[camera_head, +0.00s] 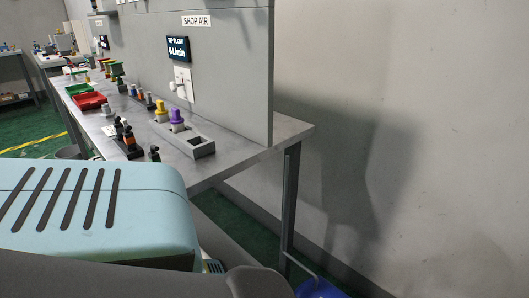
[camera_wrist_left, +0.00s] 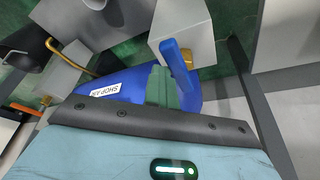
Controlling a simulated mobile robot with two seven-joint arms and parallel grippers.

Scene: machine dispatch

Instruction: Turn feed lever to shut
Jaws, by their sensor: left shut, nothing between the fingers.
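A blue bar (camera_wrist_left: 178,58), which looks like the feed lever, slants across a pale grey block in the left wrist view. Below it is a blue body (camera_wrist_left: 125,86) with a SHOP AIR label (camera_wrist_left: 107,89); a blue piece (camera_head: 319,289) also shows at the bottom edge of the head view. My left gripper (camera_wrist_left: 161,84) is shut, its green fingers in front of the blue body and just left of the bar's lower part. I cannot tell whether they touch the bar. My right gripper is not in view.
A grey workbench (camera_head: 265,151) with trays and colored fixtures stands against a panel bearing a SHOP AIR sign (camera_head: 196,20) and a flow display (camera_head: 178,49). A bench leg (camera_head: 290,200) stands at its near right end. A yellow pipe (camera_wrist_left: 76,62) runs beside the blue body.

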